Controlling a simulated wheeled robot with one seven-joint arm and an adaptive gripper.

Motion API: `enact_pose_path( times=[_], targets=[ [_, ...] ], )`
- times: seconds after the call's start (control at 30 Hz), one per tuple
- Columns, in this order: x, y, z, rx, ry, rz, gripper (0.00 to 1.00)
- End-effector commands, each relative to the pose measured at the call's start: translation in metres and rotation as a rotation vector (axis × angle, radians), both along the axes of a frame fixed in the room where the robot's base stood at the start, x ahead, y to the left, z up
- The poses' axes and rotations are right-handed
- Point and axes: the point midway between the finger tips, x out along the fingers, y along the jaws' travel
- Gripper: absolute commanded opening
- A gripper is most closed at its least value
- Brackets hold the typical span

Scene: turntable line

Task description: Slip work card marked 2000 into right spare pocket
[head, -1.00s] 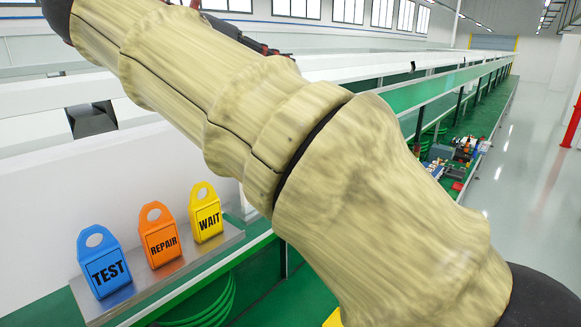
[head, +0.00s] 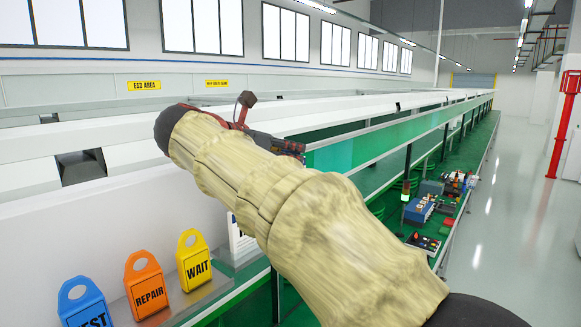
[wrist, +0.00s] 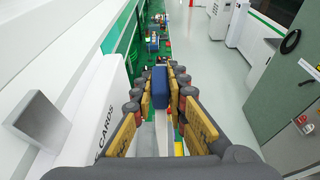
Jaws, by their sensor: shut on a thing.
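In the wrist view my gripper (wrist: 161,92) is shut on a blue block-like piece (wrist: 160,80), with a narrow pale strip (wrist: 161,130) below it. This looks like the work card seen nearly edge-on; no 2000 marking can be read. In the head view my gripper (head: 290,147) is at the far end of my arm, mostly hidden by it, and the held piece cannot be made out. A white panel lettered CARDS (wrist: 103,125) stands left of my gripper in the wrist view. I cannot pick out the right spare pocket.
Blue TEST (head: 85,305), orange REPAIR (head: 148,288) and yellow WAIT (head: 193,262) tags stand on a metal ledge. A white sign with dark edging (head: 240,243) is partly behind my arm. A grey cabinet (wrist: 295,100) is at right. The aisle floor (head: 500,230) is clear.

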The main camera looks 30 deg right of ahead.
Motion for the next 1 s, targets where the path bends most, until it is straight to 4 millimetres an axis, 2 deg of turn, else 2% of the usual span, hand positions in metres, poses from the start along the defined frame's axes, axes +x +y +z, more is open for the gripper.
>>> enact_pose_path(
  times=[0.17,0.27,1.0],
  targets=[
    [0.002,-0.003,-0.025,-0.001,0.006,0.000,0.00],
    [0.001,-0.003,-0.033,-0.001,0.003,0.000,0.00],
    [0.002,-0.003,-0.047,-0.001,0.003,-0.001,0.00]
  ],
)
